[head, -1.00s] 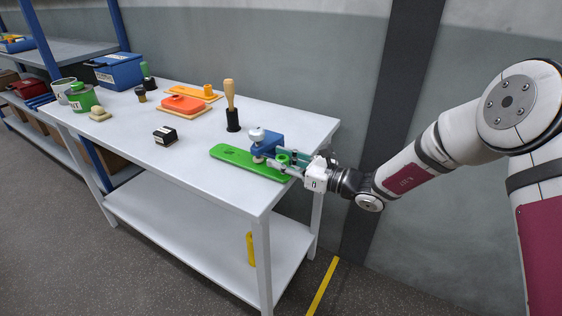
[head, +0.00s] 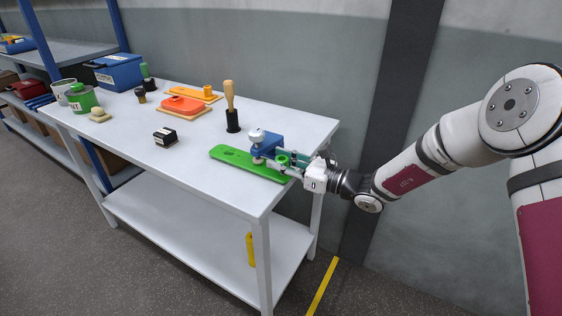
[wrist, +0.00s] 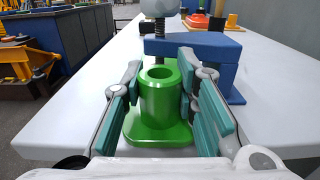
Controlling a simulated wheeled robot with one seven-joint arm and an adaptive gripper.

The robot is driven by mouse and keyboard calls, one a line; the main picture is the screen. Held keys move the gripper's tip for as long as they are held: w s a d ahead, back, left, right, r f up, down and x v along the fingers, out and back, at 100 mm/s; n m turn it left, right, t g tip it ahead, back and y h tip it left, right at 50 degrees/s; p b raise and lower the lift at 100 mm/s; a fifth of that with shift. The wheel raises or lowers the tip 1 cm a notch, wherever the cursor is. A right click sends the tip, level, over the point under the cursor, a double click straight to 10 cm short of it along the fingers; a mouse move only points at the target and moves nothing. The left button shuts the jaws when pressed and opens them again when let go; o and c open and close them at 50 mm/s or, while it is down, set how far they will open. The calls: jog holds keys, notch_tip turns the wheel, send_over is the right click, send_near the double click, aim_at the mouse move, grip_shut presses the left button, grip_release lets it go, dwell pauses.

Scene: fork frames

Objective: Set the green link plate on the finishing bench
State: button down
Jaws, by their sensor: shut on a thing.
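The green link plate (head: 237,158) lies flat on the white bench (head: 200,180) near its right end. It is long with rounded ends, and a hollow green boss (wrist: 160,103) stands upright on its near end in the wrist view. My gripper (head: 290,162) has its teal-padded fingers on both sides of this boss and is shut on it; the fingers also show in the wrist view (wrist: 160,85). A blue clamp (head: 266,147) with a pale round knob stands over the plate just beyond the boss. Whether its screw presses on the plate is hidden.
A wooden-handled tool in a black holder (head: 232,108), a black labelled block (head: 165,136), a red-orange piece on a tan board (head: 183,104) and an orange plate (head: 196,93) stand farther left. Cans and a blue box (head: 119,71) fill the far end. The bench's front middle is clear.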

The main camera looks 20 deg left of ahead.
jog(key=shift+f, duration=0.3)
jog(key=c, duration=1.2)
grip_release()
jog(key=shift+f, duration=0.1)
jog(key=shift+d, duration=0.1)
jog(key=s+d, duration=0.1)
jog(key=d, duration=1.1)
jog(key=s+d+r+n+g+h+p, duration=0.25)
jog(key=s+d+r+n, duration=0.2)
jog(key=s+r, duration=0.3)
jog(key=s+d+r+n+g+h+p, duration=0.2)
jog(key=s+d+r+n+h, duration=0.2)
jog(key=s+r+n, duration=0.3)
jog(key=s+d+r+n+t+h+p, duration=0.2)
jog(key=s+d+r+h, duration=0.1)
jog(key=s+d, duration=0.3)
jog(key=s+d+r+n+t+h+p, duration=0.2)
jog(key=s+d, duration=0.5)
jog(key=d, duration=0.4)
jog(key=s+d+r+n+t+h+p, duration=0.2)
jog(key=s+d+r+n+t+h, duration=0.1)
jog(key=s+d+r+h, duration=0.3)
jog(key=shift+s+d+r+p, duration=0.15)
jog(key=shift+s+d+p, duration=0.2)
jog(key=shift+d, duration=0.85)
